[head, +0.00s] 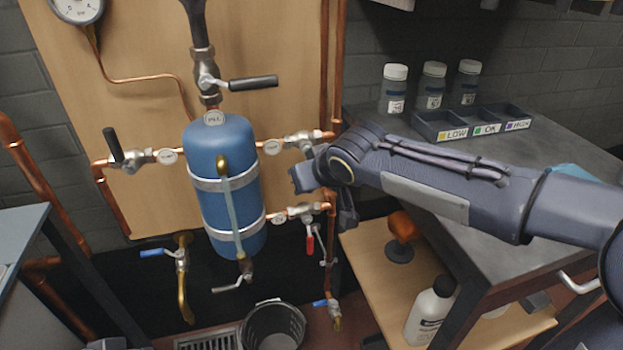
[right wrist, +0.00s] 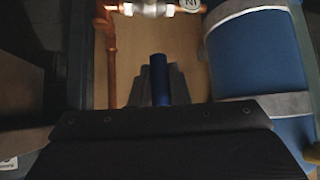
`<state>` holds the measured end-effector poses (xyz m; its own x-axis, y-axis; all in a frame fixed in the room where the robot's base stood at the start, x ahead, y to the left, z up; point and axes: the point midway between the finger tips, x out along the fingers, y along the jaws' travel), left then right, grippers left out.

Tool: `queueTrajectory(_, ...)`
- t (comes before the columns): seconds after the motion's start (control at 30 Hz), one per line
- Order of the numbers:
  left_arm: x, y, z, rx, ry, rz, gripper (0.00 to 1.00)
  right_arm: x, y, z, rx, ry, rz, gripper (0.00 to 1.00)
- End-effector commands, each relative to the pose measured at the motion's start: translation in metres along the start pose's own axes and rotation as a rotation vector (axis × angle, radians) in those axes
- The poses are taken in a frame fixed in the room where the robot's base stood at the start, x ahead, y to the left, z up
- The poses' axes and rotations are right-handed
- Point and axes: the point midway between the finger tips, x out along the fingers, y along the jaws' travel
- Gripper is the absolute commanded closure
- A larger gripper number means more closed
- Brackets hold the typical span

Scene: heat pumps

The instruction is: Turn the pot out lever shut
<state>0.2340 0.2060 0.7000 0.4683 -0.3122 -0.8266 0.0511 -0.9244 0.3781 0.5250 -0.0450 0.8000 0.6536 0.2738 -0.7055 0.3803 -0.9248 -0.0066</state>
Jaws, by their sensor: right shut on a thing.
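The blue pot (head: 222,175) is a strapped upright tank on the wooden board; it also shows in the right wrist view (right wrist: 255,60). A valve (head: 300,140) with a round tag sits on the pipe at the pot's upper right. My right gripper (head: 305,180) is just below it, right of the pot. In the right wrist view a blue lever (right wrist: 158,78) stands between my right gripper's grey fingers (right wrist: 160,88), which are shut on it. The gripper body hides where the lever joins its valve, and I cannot read the upper valve's tag.
Below is another tagged valve (head: 300,212) with a red lever (head: 310,245) close by. A copper pipe (right wrist: 111,60) runs close beside the fingers. A workbench (head: 560,200) with bottles and a sorting tray (head: 470,122) stands right. A bucket (head: 274,325) is on the floor.

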Motion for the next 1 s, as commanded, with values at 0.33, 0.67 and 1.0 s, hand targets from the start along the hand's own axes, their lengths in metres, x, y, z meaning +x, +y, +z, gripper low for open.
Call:
queueTrajectory(0.33, 0.000, 0.000, 0.000, 0.000, 0.000, 0.000, 0.64, 0.000, -0.002, 0.001, 0.010, -0.001, -0.009, 1.00)
queueTrajectory(0.67, 0.000, 0.000, 0.000, 0.000, 0.000, 0.000, 0.64, 0.000, -0.002, 0.001, 0.008, 0.000, -0.007, 0.63)
queueTrajectory(1.0, -0.005, 0.002, -0.003, 0.000, 0.000, 0.000, 0.64, -0.018, -0.001, -0.002, 0.007, 0.003, -0.006, 0.63)
